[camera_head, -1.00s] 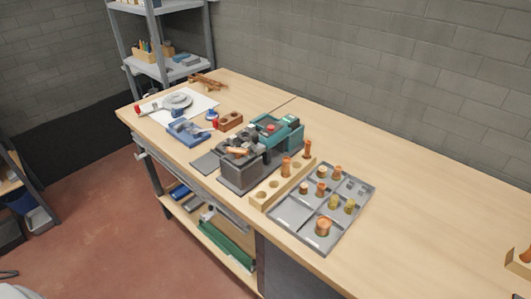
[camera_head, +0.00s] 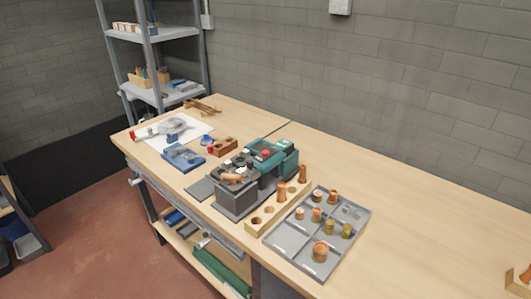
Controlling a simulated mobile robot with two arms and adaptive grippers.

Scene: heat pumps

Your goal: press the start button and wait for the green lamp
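A small grey and teal machine stands on the workbench (camera_head: 400,210), with a dark grey front block (camera_head: 236,200) and a teal housing (camera_head: 285,160) behind it. A copper-coloured part (camera_head: 232,179) lies on top of the grey block. A small red spot (camera_head: 266,153) shows on the teal part; I cannot tell whether it is a button or a lamp. No lit green lamp can be made out. Neither of my grippers is in view.
A grey compartment tray (camera_head: 292,240) with copper and brass fittings lies right of the machine. A wooden block with holes (camera_head: 262,221) stands between them. A blue fixture (camera_head: 184,157) and a brown block (camera_head: 222,146) sit to the left. The bench's right side is mostly clear.

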